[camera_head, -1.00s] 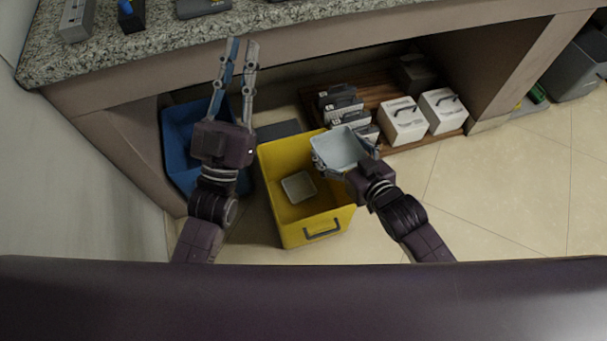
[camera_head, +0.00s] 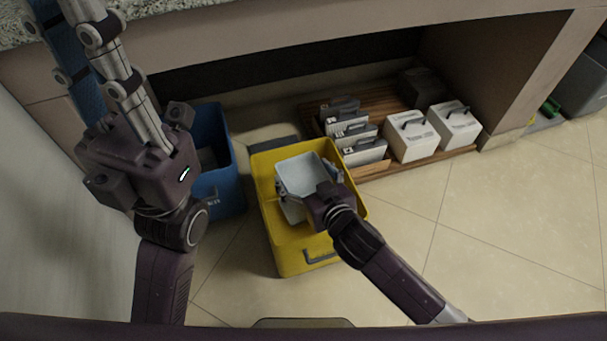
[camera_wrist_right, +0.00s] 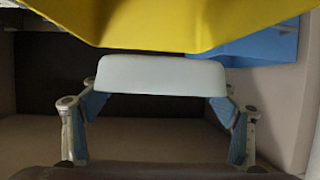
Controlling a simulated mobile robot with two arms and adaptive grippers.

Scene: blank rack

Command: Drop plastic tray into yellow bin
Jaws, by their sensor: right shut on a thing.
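A pale grey-white plastic tray (camera_head: 298,172) is held by my right gripper (camera_head: 312,186) over the opening of the yellow bin (camera_head: 290,256). In the right wrist view the tray (camera_wrist_right: 150,75) spans between the two fingers (camera_wrist_right: 160,92), with the yellow bin (camera_wrist_right: 160,25) close beyond it. A second pale tray (camera_head: 290,211) seems to lie inside the bin, mostly hidden under the held one. My left gripper (camera_head: 60,15) is at the upper left, fingers apart and nothing seen between them; its tips are cut by the frame's edge.
A blue bin (camera_head: 226,185) stands left of the yellow bin, partly behind my left arm. A wooden pallet (camera_head: 400,165) under the counter (camera_head: 300,40) bears white boxes (camera_head: 412,134) and several grey-and-white cases (camera_head: 350,130). The tiled floor at the right (camera_head: 520,220) is clear.

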